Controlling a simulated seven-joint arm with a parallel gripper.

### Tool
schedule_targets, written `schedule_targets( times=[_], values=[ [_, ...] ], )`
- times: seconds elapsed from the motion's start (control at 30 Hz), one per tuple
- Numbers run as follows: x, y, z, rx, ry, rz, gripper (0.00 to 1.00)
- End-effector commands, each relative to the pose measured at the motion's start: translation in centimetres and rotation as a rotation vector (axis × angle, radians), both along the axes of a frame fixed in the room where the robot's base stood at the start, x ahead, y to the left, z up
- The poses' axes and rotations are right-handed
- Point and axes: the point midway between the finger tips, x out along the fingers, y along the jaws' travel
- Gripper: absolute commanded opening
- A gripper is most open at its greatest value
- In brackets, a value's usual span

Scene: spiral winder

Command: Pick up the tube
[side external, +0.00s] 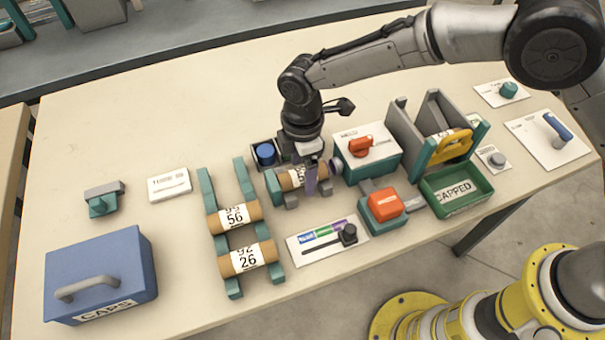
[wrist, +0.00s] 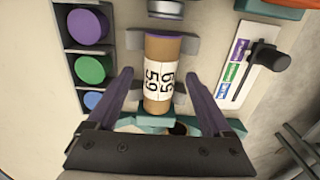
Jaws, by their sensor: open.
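A brown cardboard tube (wrist: 158,103) with a white label lies on a grey and teal holder in the wrist view. Its far end shows purple. The same tube (side external: 289,180) is partly hidden by my gripper in the side view. My gripper (wrist: 160,78) is open, with one purple finger on each side of the tube and visible gaps between. In the side view my gripper (side external: 311,180) points down at the tube. Two more labelled tubes, marked 56 (side external: 234,216) and 26 (side external: 247,258), lie across a teal rack (side external: 206,185) to the left.
A dark tray (wrist: 82,53) with purple, green and blue caps stands beside the holder. A slider panel (wrist: 245,70) lies on the other side. A box with a red knob (side external: 366,150), a red button (side external: 384,202) and a green CAPPED bin (side external: 456,194) stand right. A blue box (side external: 100,270) stands front left.

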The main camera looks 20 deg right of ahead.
Motion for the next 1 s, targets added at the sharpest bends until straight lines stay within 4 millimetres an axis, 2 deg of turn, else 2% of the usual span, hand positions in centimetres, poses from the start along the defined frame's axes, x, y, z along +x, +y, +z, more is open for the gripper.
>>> schedule_targets(
  times=[0.13, 0.37, 0.83, 1.0],
  values=[
    [0.01, 0.00, -1.11, 0.000, 0.000, 0.000, 0.84],
    [0.03, 0.02, -1.16, 0.001, -0.001, 0.000, 0.84],
    [0.04, 0.02, -1.11, 0.001, -0.001, 0.000, 0.00],
    [0.05, 0.03, -1.10, 0.002, -0.002, 0.000, 0.00]
  ],
)
